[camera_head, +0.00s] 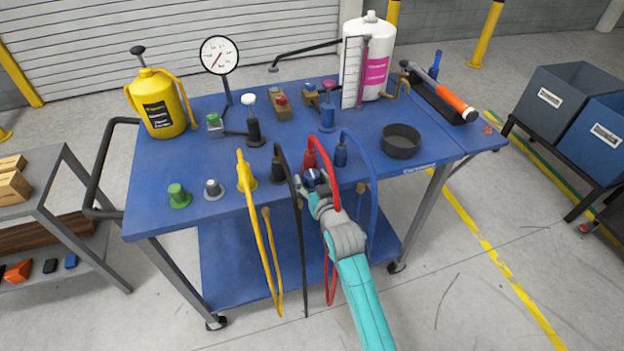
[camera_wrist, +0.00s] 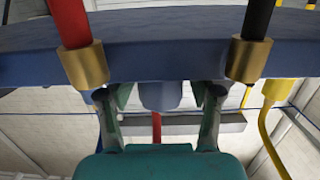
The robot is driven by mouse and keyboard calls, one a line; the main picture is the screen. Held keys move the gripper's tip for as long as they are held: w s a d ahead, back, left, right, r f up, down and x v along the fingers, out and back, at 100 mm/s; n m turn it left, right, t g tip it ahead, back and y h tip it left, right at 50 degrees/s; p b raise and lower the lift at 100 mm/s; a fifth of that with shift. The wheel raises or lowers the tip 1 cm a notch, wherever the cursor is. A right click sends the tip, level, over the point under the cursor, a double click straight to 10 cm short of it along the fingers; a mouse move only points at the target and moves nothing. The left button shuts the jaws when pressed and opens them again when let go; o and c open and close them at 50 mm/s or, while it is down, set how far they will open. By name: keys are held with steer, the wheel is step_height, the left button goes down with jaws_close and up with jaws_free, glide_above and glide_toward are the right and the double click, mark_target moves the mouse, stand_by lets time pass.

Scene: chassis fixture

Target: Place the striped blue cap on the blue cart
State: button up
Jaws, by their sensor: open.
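The blue cart (camera_head: 400,178) fills the middle of the head view, with a flat blue top and a lower shelf. My gripper (camera_head: 313,181) is at the cart's front edge, by the red and black hoses. A small dark blue cap (camera_head: 312,176) shows at its fingertips. In the wrist view a blue rounded piece, seemingly this cap (camera_wrist: 160,95), lies between the spread fingers of my gripper (camera_wrist: 158,98), with gaps on both sides. Its stripes cannot be made out. The cart's edge (camera_wrist: 160,58) crosses just beyond the fingertips.
Red (camera_head: 323,158), black (camera_head: 286,172), yellow (camera_head: 247,185) and blue (camera_head: 362,165) hoses hang over the front edge close to my gripper. A black ring-shaped dish (camera_head: 401,141) stands to the right. Green (camera_head: 178,196) and grey (camera_head: 212,189) capped fittings stand front left.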

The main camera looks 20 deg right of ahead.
steer(key=shift+s+f, duration=0.1)
steer(key=shift+s, duration=0.15)
steer(key=s+r, duration=0.2)
steer(key=s, duration=0.9)
steer(key=shift+s+r, duration=0.15)
steer(key=shift+s, duration=0.1)
steer(key=s+f, duration=0.4)
steer(key=s, duration=0.6)
steer(key=s+f, duration=0.4)
steer(key=s, duration=0.6)
steer(key=s+r, duration=0.2)
steer(key=s, duration=0.8)
steer(key=s+r+g, duration=0.1)
steer(key=s+r, duration=0.1)
steer(key=s, duration=0.9)
steer(key=shift+r+g, duration=0.25)
steer(key=shift+g, duration=0.05)
steer(key=shift+o, duration=0.4)
steer(key=shift+s+r, duration=0.25)
steer(key=shift+s, duration=0.15)
